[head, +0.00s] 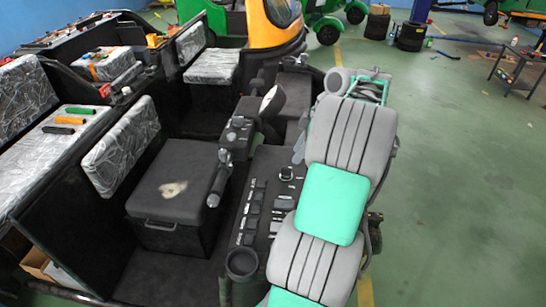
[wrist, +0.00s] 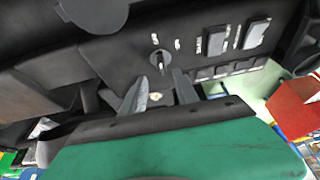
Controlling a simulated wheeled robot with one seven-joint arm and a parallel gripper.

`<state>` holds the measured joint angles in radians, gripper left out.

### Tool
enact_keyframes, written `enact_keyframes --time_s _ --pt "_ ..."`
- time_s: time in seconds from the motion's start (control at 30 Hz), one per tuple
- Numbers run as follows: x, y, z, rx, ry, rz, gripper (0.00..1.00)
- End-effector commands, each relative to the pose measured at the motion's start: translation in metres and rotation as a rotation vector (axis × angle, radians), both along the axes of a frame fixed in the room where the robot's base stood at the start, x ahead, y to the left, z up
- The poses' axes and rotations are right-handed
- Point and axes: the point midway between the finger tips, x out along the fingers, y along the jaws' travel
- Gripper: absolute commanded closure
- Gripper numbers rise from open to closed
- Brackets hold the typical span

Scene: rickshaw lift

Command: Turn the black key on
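The black key (wrist: 161,62) stands in a round lock on the dark dashboard panel (wrist: 125,55) in the wrist view. My gripper (wrist: 160,76) is open, with its two grey fingers apart and nothing between them. The fingertips point toward the key and appear just below it in the picture; the exact depth gap cannot be told. In the head view the dashboard (head: 262,205) lies beside my arm, with a round black knob-like part (head: 286,173) on it; I cannot tell whether this is the key. My gripper is not clearly seen there.
In the wrist view, rectangular switches (wrist: 213,41) sit right of the key, and a red box (wrist: 296,107) is at the far right. In the head view, a handlebar (head: 230,150) and a black seat (head: 175,190) stand left of the dashboard. Green floor (head: 460,200) is open at right.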

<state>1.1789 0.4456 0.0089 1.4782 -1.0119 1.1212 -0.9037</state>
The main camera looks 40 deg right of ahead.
Motion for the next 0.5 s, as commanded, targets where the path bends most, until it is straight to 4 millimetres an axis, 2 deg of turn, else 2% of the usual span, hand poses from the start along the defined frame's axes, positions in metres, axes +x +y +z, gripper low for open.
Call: enact_keyframes --time_s 0.3,0.5 --pt "0.019 0.018 -0.048 0.001 0.002 0.015 0.64" --pt "0.025 0.023 -0.069 -0.001 0.002 0.011 0.64"
